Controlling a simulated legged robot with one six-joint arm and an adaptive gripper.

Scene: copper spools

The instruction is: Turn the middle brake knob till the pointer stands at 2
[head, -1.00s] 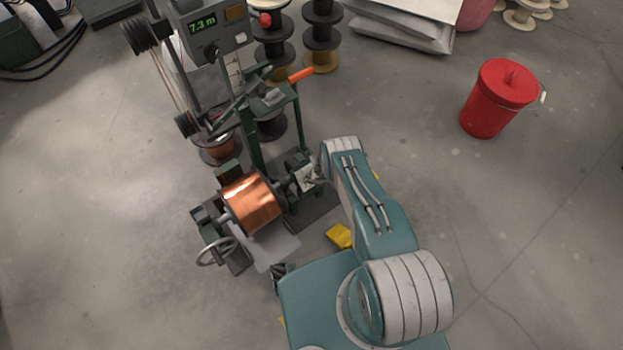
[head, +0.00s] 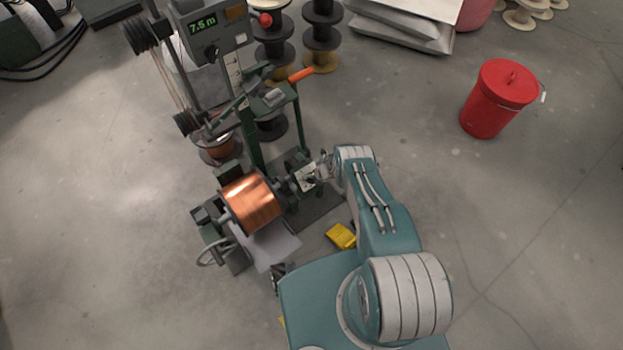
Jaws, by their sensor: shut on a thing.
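The brake (head: 296,160) is a dark unit at the right end of the copper spool's shaft, with a small white dial plate (head: 308,179) facing right. A dark mark shows on the plate, but its numbers and the pointer's reading are too small to tell. My gripper (head: 324,168) is at the right edge of this plate, shut on what seems to be the brake knob. The knob itself is mostly hidden by the fingers. The copper spool (head: 252,202) lies level on its shaft, left of the brake.
The winder's green frame (head: 252,135) and display box (head: 207,28), reading 7.5 m, stand behind. A handwheel (head: 215,252) is at the left. A yellow block (head: 341,236) lies near my base. A red bucket (head: 495,100) stands right; open floor lies between.

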